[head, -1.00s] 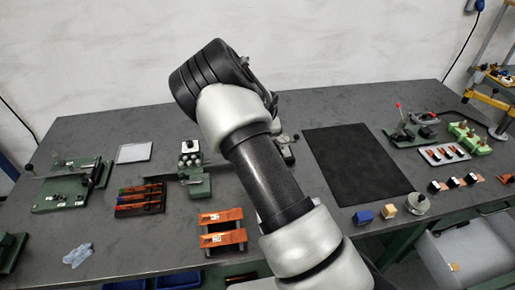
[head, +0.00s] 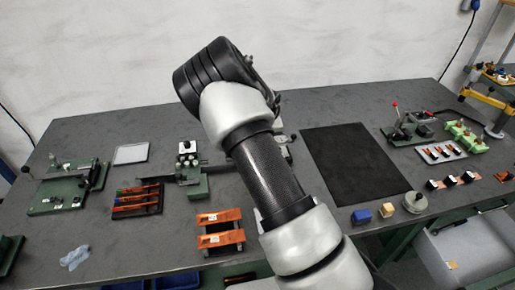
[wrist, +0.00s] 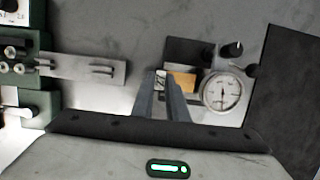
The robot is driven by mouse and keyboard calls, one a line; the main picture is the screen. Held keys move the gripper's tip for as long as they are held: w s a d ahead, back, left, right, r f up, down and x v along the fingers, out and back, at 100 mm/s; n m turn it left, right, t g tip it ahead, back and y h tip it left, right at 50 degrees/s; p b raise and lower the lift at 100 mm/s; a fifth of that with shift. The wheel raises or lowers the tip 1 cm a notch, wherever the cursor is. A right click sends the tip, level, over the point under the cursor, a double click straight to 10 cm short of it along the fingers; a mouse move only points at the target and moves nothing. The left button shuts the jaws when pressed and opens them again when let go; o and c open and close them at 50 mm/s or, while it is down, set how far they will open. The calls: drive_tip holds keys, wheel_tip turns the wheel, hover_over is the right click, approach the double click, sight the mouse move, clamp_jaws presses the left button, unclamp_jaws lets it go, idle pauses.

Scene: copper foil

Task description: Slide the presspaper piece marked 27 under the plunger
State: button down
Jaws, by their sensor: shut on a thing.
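In the wrist view my gripper (wrist: 164,84) is shut on a small piece with a white label that appears to read 27 (wrist: 160,78). A tan part (wrist: 184,82) shows just right of the fingers, toward the gauge; I cannot tell whether it belongs to the same piece. The round white dial gauge (wrist: 222,92) stands right of the fingers, with a dark base (wrist: 185,50) behind. The plunger's tip is not clearly visible, so contact or a gap there cannot be told. In the head view my arm hides the gripper and most of the gauge.
A green fixture with a metal bar (wrist: 85,68) lies left of the fingers. A black mat (head: 355,165) is right of my arm. Orange pieces on a stand (head: 218,216) and a rack of strips (head: 137,200) lie left. Blue and tan blocks (head: 361,216) sit near the front edge.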

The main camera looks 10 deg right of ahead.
drive_tip(key=shift+d, duration=1.65)
idle(1.4)
drive_tip(key=c, duration=2.1)
unclamp_jaws()
drive_tip(key=shift+d, duration=0.1)
drive_tip(key=shift+r, duration=0.15)
drive_tip(key=shift+d+r+p, duration=0.1)
drive_tip(key=shift+r+p, duration=1.35)
drive_tip(key=shift+r, duration=0.05)
